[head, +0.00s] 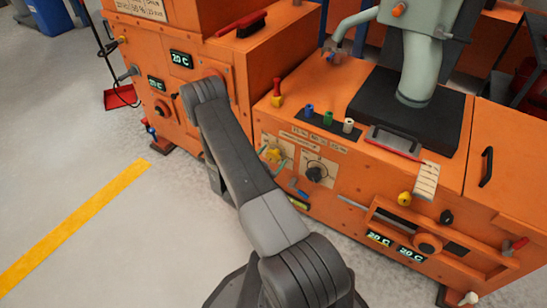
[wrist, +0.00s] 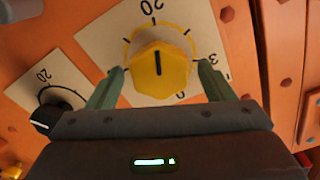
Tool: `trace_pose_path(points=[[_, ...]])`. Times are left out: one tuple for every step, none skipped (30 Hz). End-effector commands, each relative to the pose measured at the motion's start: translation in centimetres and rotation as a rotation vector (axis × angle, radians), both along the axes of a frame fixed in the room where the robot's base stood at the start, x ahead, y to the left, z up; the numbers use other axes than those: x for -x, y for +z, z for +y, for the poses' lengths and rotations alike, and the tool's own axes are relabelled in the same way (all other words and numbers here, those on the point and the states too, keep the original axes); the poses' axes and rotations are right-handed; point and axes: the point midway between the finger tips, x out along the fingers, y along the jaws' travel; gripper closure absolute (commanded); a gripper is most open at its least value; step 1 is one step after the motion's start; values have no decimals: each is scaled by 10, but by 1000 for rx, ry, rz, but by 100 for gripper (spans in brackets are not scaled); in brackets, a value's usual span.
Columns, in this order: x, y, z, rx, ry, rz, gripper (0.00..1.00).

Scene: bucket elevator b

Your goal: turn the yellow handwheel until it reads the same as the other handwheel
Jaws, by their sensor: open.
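The yellow handwheel (wrist: 160,70) sits on a pale dial plate in the wrist view, with a dark vertical line on its face. A "20" shows above it and a "3" to its right. My gripper (wrist: 163,82) is open, with one greenish finger on each side of the handwheel; I cannot tell whether they touch it. The black handwheel (wrist: 48,115) is at the left on its own plate, with a "20" above it and a white mark on its left side. In the head view, the yellow handwheel (head: 274,155) is left of the black one (head: 316,173).
The orange machine (head: 350,185) carries other knobs, displays reading 20 C and a lower slot with a round orange knob (head: 428,243). A handle (head: 395,140) and a pale tag (head: 426,181) stick out.

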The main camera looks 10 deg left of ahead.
Motion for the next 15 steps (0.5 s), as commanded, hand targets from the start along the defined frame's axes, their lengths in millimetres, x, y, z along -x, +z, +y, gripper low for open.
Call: trace_pose_path(points=[[-5,-1,-2,-1,-2,0,25],[-7,-1,-3,-1,-1,-1,25],[-9,0,-3,-1,-1,0,25],[-10,0,-4,0,0,0,25],[-10,0,-4,0,0,0,25],[-11,0,-4,1,0,1,25],[-11,0,-4,1,0,1,25],[-11,0,-4,1,1,1,25],[-11,0,-4,1,1,1,25],[-11,0,-4,1,1,1,25],[-11,0,-4,1,0,1,25],[-11,0,-4,1,0,1,25],[-11,0,-4,1,0,1,25],[-11,0,-4,1,0,1,31],[-11,0,-4,1,0,1,39]])
